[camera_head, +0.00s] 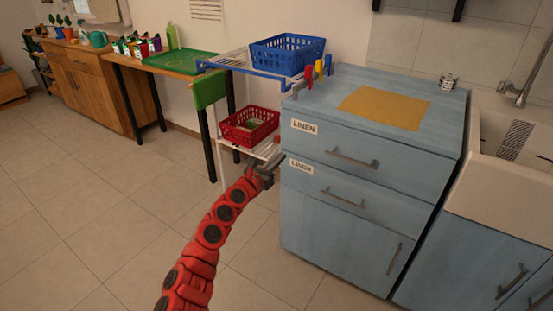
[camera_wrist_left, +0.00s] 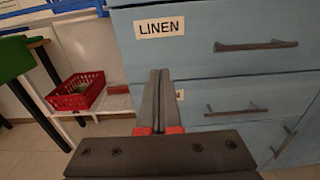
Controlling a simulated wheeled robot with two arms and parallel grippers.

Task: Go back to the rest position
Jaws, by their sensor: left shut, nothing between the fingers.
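My left gripper (camera_head: 268,168) is at the end of the red arm, near the left front edge of the blue cabinet (camera_head: 340,225). In the left wrist view its two dark fingers (camera_wrist_left: 159,90) are together with nothing between them. They point toward the cabinet front, beside the drawer labelled LINEN (camera_wrist_left: 200,40). Whether the fingertips touch the cabinet cannot be told. My right gripper is not in view.
A shelf unit left of the cabinet holds a blue basket (camera_head: 287,53) on top and a red basket (camera_head: 249,126) below. A sink (camera_head: 510,160) stands right. The tiled floor at left is clear.

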